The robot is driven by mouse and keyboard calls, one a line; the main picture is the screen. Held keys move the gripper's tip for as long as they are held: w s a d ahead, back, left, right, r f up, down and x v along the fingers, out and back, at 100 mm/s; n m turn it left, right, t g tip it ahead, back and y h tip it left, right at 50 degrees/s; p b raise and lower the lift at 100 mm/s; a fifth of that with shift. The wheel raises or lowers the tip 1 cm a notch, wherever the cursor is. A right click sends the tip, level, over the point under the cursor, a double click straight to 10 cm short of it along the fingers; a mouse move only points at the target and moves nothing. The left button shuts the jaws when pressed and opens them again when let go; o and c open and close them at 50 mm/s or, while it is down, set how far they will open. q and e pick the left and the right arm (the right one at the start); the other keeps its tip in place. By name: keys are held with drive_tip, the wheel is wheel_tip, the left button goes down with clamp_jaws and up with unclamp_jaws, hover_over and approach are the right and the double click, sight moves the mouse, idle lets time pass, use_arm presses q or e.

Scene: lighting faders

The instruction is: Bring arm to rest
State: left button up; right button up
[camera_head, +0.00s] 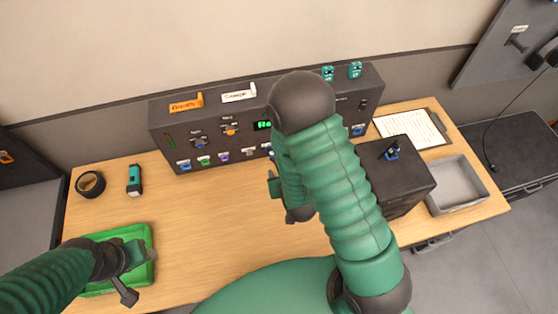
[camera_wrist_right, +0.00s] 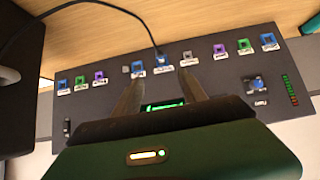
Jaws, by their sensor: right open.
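The dark lighting panel (camera_head: 215,131) stands along the back of the wooden table, with a row of coloured faders low on its front and a lit green display (camera_head: 263,126). The right wrist view shows the panel (camera_wrist_right: 221,78) upside down. My right arm comes in at the lower right, rises and bends down before the panel. My right gripper (camera_wrist_right: 160,88) is open and empty, its two fingers apart in front of the panel. In the head view the arm mostly hides it. My left gripper (camera_head: 130,272) is over the green tray (camera_head: 146,236); its jaw gap is unclear.
A black box (camera_head: 395,178), a grey bin (camera_head: 457,185) and a clipboard (camera_head: 410,127) are on the right. A tape roll (camera_head: 90,184) and a teal flashlight (camera_head: 134,181) lie on the left. A cable (camera_wrist_right: 90,4) reaches the panel. The table's middle (camera_head: 213,225) is clear.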

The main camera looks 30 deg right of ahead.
drive_tip(key=s+a+r+n+g+y+b, duration=0.1)
drive_tip(key=s+a+r+g+b, duration=0.1)
drive_tip(key=s, duration=0.3)
drive_tip(key=s+a+r+n+g+y+b, duration=0.1)
drive_tip(key=s+a+r+g+b, duration=0.1)
drive_tip(key=s+r+g+b, duration=0.1)
drive_tip(key=shift+s+r+n+g+b, duration=0.45)
drive_tip(key=shift+s+g, duration=0.35)
drive_tip(key=shift+s, duration=0.25)
drive_tip(key=shift+w+f, duration=0.15)
drive_tip(key=shift+a, duration=0.1)
